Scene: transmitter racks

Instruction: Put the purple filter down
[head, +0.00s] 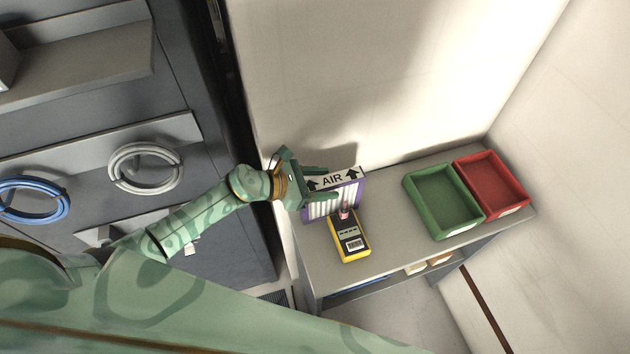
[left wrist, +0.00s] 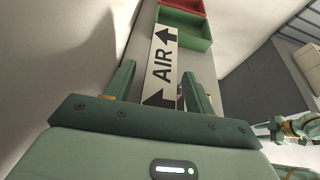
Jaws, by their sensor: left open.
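The purple filter (head: 352,196) stands upright at the left end of the grey shelf unit's top, with white pleats on its side. Its white top label with "AIR" and two black arrows faces up; the label also shows in the left wrist view (left wrist: 162,68). My left gripper (head: 331,186) is open, with its fingers on either side of the filter's label end. In the left wrist view the label lies between the two fingers (left wrist: 158,76), with a gap visible on the left. Whether the right finger touches the filter is unclear.
A yellow meter (head: 349,240) lies just in front of the filter. A green bin (head: 441,232) and a red bin (head: 513,203) stand at the right of the shelf top (head: 390,225). Bare surface lies between meter and green bin. A dark rack with coiled cables (head: 145,168) is at left.

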